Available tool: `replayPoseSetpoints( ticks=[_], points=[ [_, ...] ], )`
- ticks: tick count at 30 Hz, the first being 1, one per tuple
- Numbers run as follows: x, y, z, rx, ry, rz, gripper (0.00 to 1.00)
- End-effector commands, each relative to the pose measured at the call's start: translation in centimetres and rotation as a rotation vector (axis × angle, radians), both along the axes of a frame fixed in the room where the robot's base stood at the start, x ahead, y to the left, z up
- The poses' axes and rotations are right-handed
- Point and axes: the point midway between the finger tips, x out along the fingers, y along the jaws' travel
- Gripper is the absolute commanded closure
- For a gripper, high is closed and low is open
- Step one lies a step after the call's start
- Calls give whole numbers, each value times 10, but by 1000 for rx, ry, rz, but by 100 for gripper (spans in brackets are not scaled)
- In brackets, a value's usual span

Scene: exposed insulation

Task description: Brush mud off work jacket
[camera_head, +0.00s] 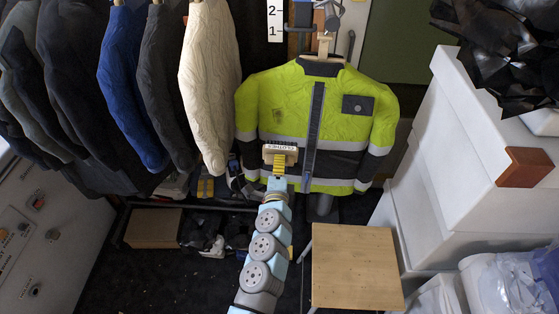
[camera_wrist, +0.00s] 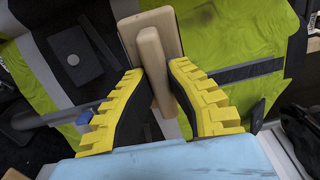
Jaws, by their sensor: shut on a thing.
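The yellow-green work jacket (camera_head: 335,115) with dark panels and grey bands hangs upright in the head view. A dark mud smudge (camera_head: 277,116) shows on its left chest. My gripper (camera_head: 280,168) is in front of the jacket's lower left part, below the smudge. In the wrist view, the yellow fingers of my gripper (camera_wrist: 155,75) clasp the brush's wooden handle (camera_wrist: 152,55), with the jacket (camera_wrist: 230,40) behind. I cannot tell whether the bristles touch the jacket.
Other jackets, including a blue one (camera_head: 130,85) and a white one (camera_head: 210,80), hang close at the left. A wooden stool (camera_head: 355,265) stands below right. White boxes (camera_head: 465,150) fill the right side. A brown box (camera_head: 154,228) and shoes sit low at the left.

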Motion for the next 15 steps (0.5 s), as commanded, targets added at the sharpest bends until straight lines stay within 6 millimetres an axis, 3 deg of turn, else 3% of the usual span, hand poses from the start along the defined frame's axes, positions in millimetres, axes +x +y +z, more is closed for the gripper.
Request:
replayPoseSetpoints(
  ticks=[7, 15],
  points=[
    [-5, 0, 1, 1, -2, 0, 100],
    [-26, 2, 0, 2, -1, -2, 100]
  ],
)
